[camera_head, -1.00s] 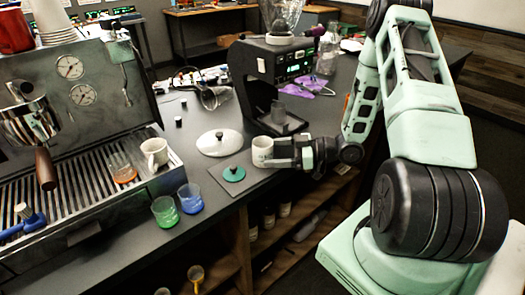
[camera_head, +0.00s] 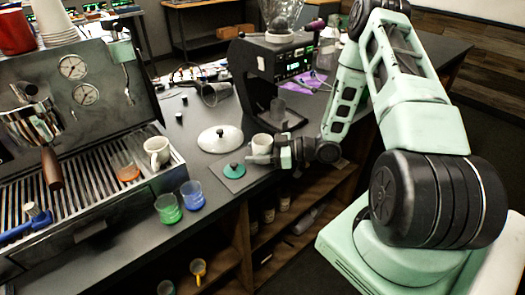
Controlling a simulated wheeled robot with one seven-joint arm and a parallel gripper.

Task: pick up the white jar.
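The white jar (camera_head: 261,143) stands upright at the right side of the black counter, just in front of the grinder. My gripper (camera_head: 257,158) comes from the right and lies low against the near side of the jar. Its fingers hide the jar's lower part. I cannot tell whether they are closed on it or only beside it. A dark grey mat (camera_head: 226,186) with a small teal disc with a dark knob (camera_head: 234,170) lies to the front left of the jar.
A white round lid with a dark knob (camera_head: 219,139) lies left of the jar. The black grinder (camera_head: 258,75) stands behind it. Green (camera_head: 168,208) and blue (camera_head: 191,195) glasses stand near the front edge. A white mug (camera_head: 157,152) sits on the espresso machine's grate.

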